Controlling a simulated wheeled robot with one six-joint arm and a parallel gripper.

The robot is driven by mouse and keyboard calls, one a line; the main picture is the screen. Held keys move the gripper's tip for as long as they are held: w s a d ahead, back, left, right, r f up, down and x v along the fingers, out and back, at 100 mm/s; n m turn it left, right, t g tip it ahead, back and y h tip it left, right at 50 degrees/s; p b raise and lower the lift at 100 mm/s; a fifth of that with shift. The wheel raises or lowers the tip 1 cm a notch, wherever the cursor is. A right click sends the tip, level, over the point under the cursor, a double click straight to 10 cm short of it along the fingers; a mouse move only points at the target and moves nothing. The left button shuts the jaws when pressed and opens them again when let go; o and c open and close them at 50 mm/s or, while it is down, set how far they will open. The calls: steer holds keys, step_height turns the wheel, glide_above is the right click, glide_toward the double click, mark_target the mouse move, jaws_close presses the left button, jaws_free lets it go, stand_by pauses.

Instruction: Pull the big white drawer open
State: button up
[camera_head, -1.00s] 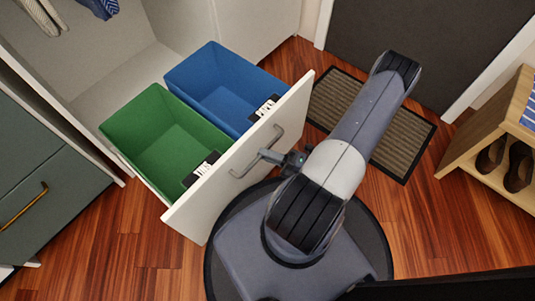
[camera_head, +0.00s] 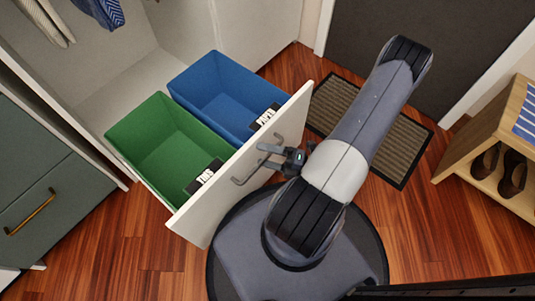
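The big white drawer (camera_head: 245,172) stands pulled far out of the white cabinet, its front panel facing my arm. A green bin (camera_head: 165,150) and a blue bin (camera_head: 222,92) sit inside it, each with a small black-and-white label at its rim. A grey bar handle (camera_head: 244,181) is on the drawer's front. My gripper (camera_head: 268,155) is at the handle's middle, with its two fingers spread apart. The fingers overlap the handle in the picture; whether they touch it I cannot tell.
A dark green cabinet with a brass handle (camera_head: 32,211) is at left. A striped doormat (camera_head: 390,145) lies before the dark door. A wooden shoe rack (camera_head: 450,168) stands at right. Wood floor (camera_head: 140,240) is free in front of the green cabinet.

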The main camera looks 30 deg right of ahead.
step_height(320, 180, up, 6)
steer(key=t, duration=0.2)
step_height(320, 180, down, 5)
steer(key=g, duration=0.2)
steer(key=shift+s+a+g, duration=0.1)
steer(key=shift+a+g, duration=0.05)
steer(key=shift+g, duration=0.25)
steer(key=shift+s+d+f, duration=0.25)
steer(key=shift+s+d, duration=0.3)
steer(key=shift+s+d+f, duration=0.25)
steer(key=shift+s+d, duration=0.3)
steer(key=shift+c, duration=0.4)
steer(key=shift+s+d, duration=0.2)
steer(key=shift+c, duration=1.2)
steer(key=shift+s+d+f+h, duration=0.1)
steer(key=shift+s+d+h, duration=0.05)
steer(key=shift+s+h, duration=0.15)
steer(key=c, duration=0.7)
steer(key=s+d, duration=0.1)
steer(key=s, duration=0.1)
steer(key=s+d+f, duration=0.1)
steer(key=s+d, duration=0.1)
steer(key=s+d+b, duration=0.1)
steer(key=s+d, duration=0.1)
steer(key=shift+s+d+f, duration=0.1)
steer(key=shift+f, duration=0.3)
steer(key=shift+c, duration=0.2)
